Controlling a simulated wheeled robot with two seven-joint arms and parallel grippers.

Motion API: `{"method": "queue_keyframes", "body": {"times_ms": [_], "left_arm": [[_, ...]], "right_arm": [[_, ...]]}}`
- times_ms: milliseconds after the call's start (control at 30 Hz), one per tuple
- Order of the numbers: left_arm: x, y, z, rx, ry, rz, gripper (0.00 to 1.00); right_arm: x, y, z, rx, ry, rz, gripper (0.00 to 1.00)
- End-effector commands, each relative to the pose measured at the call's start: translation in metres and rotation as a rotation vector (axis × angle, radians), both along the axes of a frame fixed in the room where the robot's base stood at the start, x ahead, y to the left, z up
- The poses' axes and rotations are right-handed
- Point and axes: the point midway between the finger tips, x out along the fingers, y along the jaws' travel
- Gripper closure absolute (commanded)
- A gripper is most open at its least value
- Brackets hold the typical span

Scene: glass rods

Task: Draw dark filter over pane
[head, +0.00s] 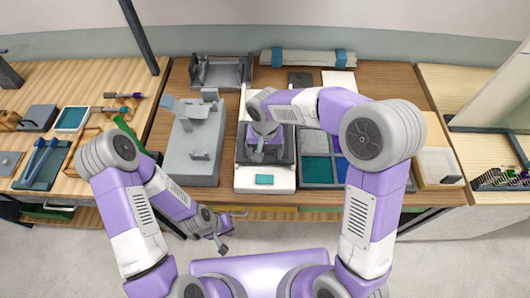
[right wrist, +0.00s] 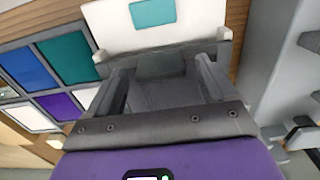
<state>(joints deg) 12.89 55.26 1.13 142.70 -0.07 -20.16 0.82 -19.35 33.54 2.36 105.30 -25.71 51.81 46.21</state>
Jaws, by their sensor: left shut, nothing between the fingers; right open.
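A white stand (head: 250,183) with a teal pane (head: 264,179) near its front edge sits on the middle table. The pane also shows at the top of the right wrist view (right wrist: 153,12). My right gripper (head: 264,148) is over the dark middle of the stand, pointing down. In the right wrist view its open fingers (right wrist: 160,78) lie either side of a dark grey piece (right wrist: 160,64), which may be the dark filter or its tab. Contact cannot be told. My left gripper (head: 221,243) is shut and empty, in front of the table edge.
A tray of coloured squares (head: 318,170) stands just right of the stand. A grey fixture (head: 195,150) with upright parts stands to its left. A grey holder (head: 221,72) and a wrapped bundle (head: 308,57) lie at the back. Side tables hold tools.

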Motion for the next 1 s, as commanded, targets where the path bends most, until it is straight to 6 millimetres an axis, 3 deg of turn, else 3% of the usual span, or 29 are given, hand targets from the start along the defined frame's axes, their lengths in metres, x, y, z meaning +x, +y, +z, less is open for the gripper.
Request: {"method": "queue_keyframes", "body": {"times_ms": [100,333,1000], "left_arm": [[0.000,0.000,0.004,0.000,0.000,0.000,1.00],[0.000,0.000,0.008,0.000,0.000,0.000,1.00],[0.000,0.000,0.008,0.000,0.000,0.000,1.00]], "right_arm": [[0.001,0.001,0.025,0.002,-0.006,0.000,0.15],[0.001,0.000,0.055,0.002,-0.004,0.001,0.15],[0.000,0.000,0.059,0.001,-0.001,0.001,0.15]]}}
